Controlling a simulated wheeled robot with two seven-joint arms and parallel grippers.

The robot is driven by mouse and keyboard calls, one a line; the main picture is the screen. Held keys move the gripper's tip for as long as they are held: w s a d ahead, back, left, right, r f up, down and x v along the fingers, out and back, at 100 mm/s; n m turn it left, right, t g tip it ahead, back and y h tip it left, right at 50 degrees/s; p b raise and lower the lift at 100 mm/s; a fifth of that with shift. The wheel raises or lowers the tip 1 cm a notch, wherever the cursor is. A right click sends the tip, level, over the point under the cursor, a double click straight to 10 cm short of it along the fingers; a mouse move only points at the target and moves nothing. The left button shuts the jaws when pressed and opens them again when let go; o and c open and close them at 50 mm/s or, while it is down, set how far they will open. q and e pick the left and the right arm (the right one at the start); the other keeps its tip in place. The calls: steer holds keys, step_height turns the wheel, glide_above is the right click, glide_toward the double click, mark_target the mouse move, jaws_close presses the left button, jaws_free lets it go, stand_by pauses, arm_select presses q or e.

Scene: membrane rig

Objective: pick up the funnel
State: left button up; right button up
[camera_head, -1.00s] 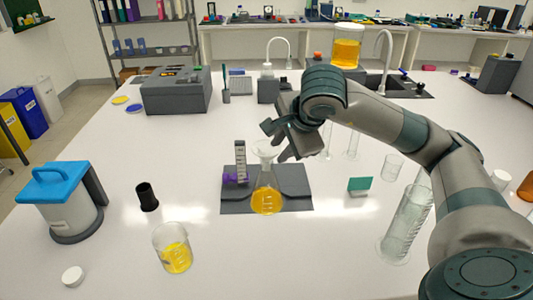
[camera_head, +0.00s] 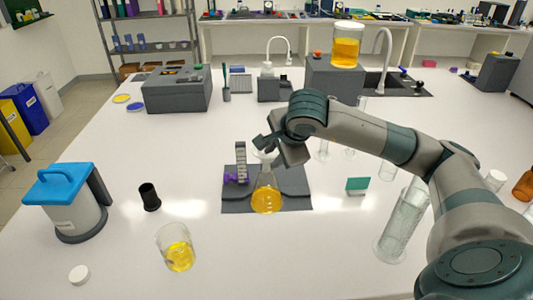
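The clear funnel (camera_head: 265,155) sits in the mouth of a conical flask (camera_head: 266,201) that holds orange-yellow liquid. The flask stands on a dark grey mat in the middle of the table. My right gripper (camera_head: 265,152) is at the funnel's top, with its dark fingers apart around the rim. The fingers hide part of the funnel, and I cannot see whether they touch it. My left gripper is not in view.
A beaker of yellow liquid (camera_head: 177,250), a black cup (camera_head: 149,197) and a blue-lidded container (camera_head: 68,202) are at left.

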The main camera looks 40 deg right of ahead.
stand_by(0.4)
jaws_close()
arm_select(q)
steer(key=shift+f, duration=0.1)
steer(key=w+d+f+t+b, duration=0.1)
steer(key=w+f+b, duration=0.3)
steer(key=b, duration=0.3)
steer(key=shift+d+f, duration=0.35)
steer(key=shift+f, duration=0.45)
arm_select(e)
steer(key=s+d+r, duration=0.7)
steer(key=s+r, duration=0.1)
steer(key=r, duration=0.3)
steer(key=shift+s+d, duration=0.25)
steer(key=shift+d, duration=0.15)
